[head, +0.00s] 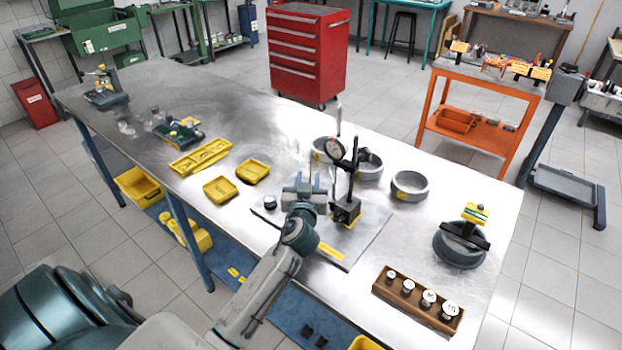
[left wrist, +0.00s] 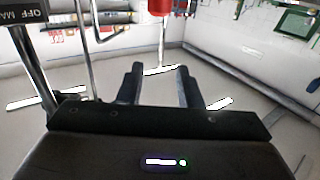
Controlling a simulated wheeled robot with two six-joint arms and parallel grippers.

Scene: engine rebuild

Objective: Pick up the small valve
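I cannot make out with certainty which thing is the small valve. A slim upright metal stem (head: 338,118) rises behind the dial gauge (head: 336,149). A wooden block (head: 388,293) at the front right holds several round-topped metal pieces (head: 428,298). My left gripper (head: 305,183) is over the plate, just left of the gauge stand. In the left wrist view its fingers (left wrist: 160,78) are apart with nothing between them. My right gripper is not in view.
The gauge stand (head: 346,211) is close to the left gripper's right side. Grey rings (head: 409,186) stand behind it; a dark ring (head: 460,250) is at the right. Yellow trays (head: 220,190) lie to the left. The table (head: 250,120) is bare at its back middle.

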